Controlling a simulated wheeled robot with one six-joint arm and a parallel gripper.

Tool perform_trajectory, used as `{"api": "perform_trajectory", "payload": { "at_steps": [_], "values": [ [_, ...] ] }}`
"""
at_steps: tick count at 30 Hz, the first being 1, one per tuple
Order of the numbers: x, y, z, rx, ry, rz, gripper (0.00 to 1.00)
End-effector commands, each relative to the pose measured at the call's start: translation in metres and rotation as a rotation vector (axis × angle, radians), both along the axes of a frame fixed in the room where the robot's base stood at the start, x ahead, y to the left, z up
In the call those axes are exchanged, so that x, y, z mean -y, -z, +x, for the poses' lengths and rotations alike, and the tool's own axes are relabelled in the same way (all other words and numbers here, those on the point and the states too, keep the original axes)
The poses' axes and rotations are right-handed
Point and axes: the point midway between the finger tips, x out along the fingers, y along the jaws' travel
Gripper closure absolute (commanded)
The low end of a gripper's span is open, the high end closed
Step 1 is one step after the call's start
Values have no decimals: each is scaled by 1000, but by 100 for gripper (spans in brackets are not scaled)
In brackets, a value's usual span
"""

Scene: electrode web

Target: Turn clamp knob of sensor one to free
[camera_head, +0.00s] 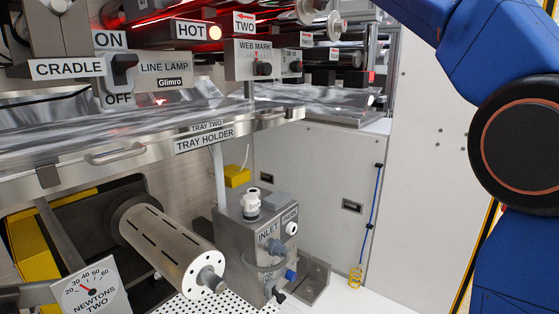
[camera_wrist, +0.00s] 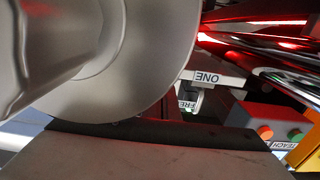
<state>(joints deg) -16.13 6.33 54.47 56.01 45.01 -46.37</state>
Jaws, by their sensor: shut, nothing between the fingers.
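In the wrist view an upside-down plate marked ONE (camera_wrist: 207,78) hangs near the middle. Just below it is a partly hidden label reading FRE (camera_wrist: 187,104), next to a small pale part that I cannot make out. I cannot tell the clamp knob itself or its setting. A large grey round part (camera_wrist: 150,60) fills the left of the wrist view and blocks much behind it. I cannot make out my gripper's fingertips in either view.
A grey box marked TEACH (camera_wrist: 275,125) with red and green buttons is at the right of the wrist view. In the head view are a tray holder (camera_head: 205,143), a red-lit HOT sign (camera_head: 191,31), a slotted roller (camera_head: 170,245) and an INLET box (camera_head: 255,240).

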Motion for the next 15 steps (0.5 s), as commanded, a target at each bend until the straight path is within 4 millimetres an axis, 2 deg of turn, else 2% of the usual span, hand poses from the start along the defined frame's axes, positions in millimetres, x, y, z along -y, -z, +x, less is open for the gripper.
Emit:
{"api": "perform_trajectory", "payload": {
  "at_steps": [15],
  "values": [
    [5, 7, 0, 0, 1, 0, 100]
  ]
}}
